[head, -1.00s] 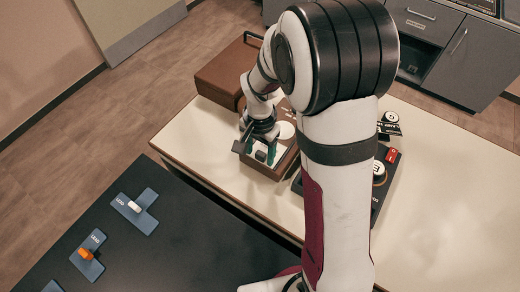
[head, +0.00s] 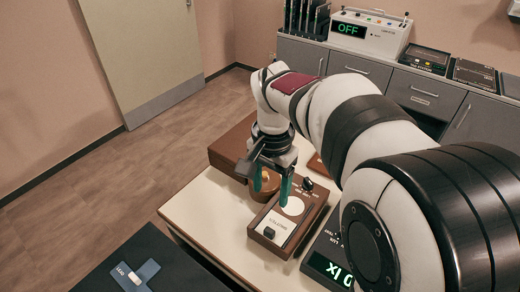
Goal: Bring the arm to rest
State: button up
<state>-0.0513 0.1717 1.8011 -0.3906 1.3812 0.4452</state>
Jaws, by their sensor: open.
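My gripper (head: 271,188) points down in the middle of the head view, its two green-tipped fingers apart with nothing held between them. It hangs by the back left of a brown box with a pale top panel (head: 283,228), which carries a white disc, a black knob and a small dark button. The fingers overlap the box's edge in the picture; I cannot tell their exact height above it. A round wooden bowl-like piece (head: 264,185) is partly hidden behind the fingers. My arm crosses the right side of the view and hides much of the table.
A larger brown case (head: 229,146) stands behind the gripper on the cream table (head: 195,212). A black device with a green display (head: 325,265) sits near my arm. A dark table (head: 105,262) with a blue piece is at lower left. Grey cabinets (head: 300,55) line the back.

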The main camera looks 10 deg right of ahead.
jog(key=s+a+f+n+y, duration=0.1)
jog(key=s, duration=1)
jog(key=s+f+n, duration=0.1)
jog(key=s+n, duration=0.1)
jog(key=s, duration=0.9)
jog(key=shift+a+f+y, duration=0.25)
jog(key=shift+a+y, duration=0.1)
jog(key=shift+y, duration=0.05)
